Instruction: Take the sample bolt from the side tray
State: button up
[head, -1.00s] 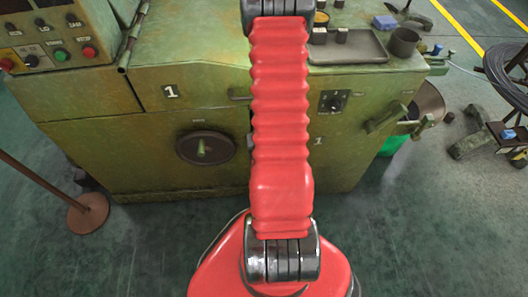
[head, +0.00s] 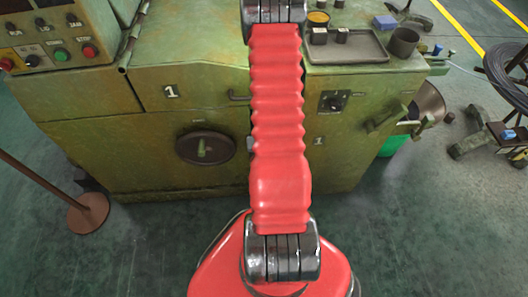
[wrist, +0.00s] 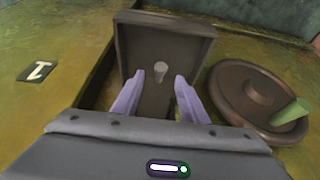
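In the wrist view, a small pale grey bolt (wrist: 161,71) stands in a dark brown, rimmed tray (wrist: 204,47). My gripper (wrist: 160,79) is open, with its two pale purple fingers apart. The bolt shows in the gap between the fingertips, with nothing gripped. I cannot tell how far the fingertips are above the tray floor. In the head view my arm runs up the middle and out of the top, and my gripper is not seen there.
In the wrist view a round brown wheel (wrist: 238,101) with a green handle is close right of the tray. In the head view a green machine (head: 100,97) fills the middle; a grey tray (head: 362,57) with small blocks and a dark cup (head: 404,41) stand on its top right.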

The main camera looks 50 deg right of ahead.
jog(key=shift+x, duration=1.3)
jog(key=shift+c, duration=0.3)
grip_shut()
